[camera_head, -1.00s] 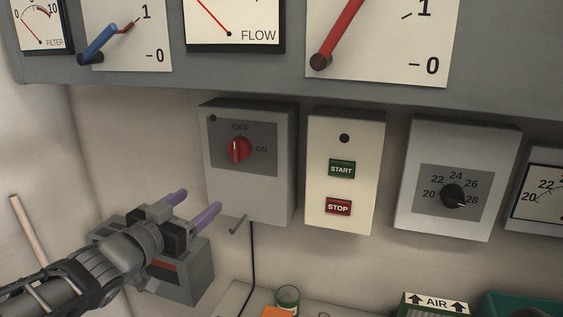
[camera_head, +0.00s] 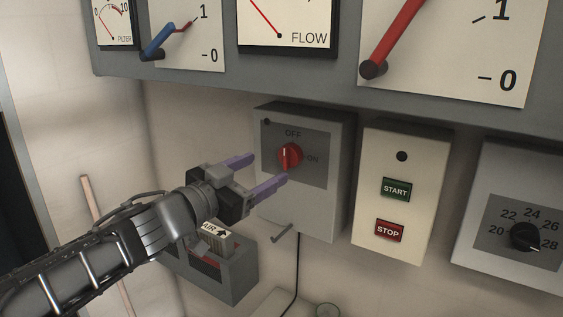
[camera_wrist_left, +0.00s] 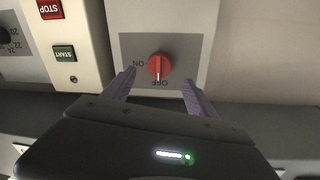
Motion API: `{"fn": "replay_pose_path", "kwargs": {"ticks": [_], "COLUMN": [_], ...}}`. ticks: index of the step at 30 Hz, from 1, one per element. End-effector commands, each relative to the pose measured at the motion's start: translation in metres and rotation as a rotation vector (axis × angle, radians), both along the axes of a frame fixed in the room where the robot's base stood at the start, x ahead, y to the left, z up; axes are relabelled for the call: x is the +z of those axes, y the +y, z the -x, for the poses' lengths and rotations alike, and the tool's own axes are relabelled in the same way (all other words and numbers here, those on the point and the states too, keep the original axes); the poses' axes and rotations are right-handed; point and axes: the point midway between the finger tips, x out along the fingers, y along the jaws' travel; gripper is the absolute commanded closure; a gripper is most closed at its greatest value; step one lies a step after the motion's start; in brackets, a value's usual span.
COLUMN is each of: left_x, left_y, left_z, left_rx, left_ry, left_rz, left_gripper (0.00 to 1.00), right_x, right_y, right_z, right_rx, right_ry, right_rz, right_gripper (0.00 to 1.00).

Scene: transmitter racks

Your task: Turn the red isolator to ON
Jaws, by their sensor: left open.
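The red isolator knob (camera_head: 290,157) sits on the front of a grey box (camera_head: 316,219) on the wall, with OFF marked above it and ON to its right. Its pointer is towards OFF. My left gripper (camera_head: 262,171) is open and empty in front of the box, to the left of the knob in the head view. In the left wrist view, the knob (camera_wrist_left: 160,66) lies beyond and between the two purple fingers (camera_wrist_left: 158,88), which are apart from it. The wrist view shows the panel upside down. My right gripper is not in view.
A panel with START (camera_head: 396,189) and STOP (camera_head: 389,230) buttons is right of the isolator box. A dial box (camera_head: 490,263) stands farther right. A lever (camera_head: 400,30) hangs above. A grey holder (camera_head: 232,277) is below my left gripper.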

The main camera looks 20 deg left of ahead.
Motion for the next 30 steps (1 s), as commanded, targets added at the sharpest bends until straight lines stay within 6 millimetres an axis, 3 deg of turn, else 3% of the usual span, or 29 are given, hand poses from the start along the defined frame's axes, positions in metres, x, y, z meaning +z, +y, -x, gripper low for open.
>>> {"fn": "replay_pose_path", "kwargs": {"ticks": [13,23,30], "left_x": [-0.002,0.0,0.0], "left_y": [-0.015,-0.016,-0.015], "left_z": [-0.061,-0.066,-0.066], "left_rx": [-0.002,0.0,0.0], "left_ry": [0.001,0.0,0.0], "left_rz": [-0.002,-0.001,-0.001], "left_gripper": [0.33,0.33,0.51], "right_x": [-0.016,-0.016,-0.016], "right_y": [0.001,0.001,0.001], "right_z": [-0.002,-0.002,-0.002], "right_rx": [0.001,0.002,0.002], "right_ry": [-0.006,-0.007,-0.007], "right_rz": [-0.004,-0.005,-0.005], "right_gripper": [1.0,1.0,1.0]}}
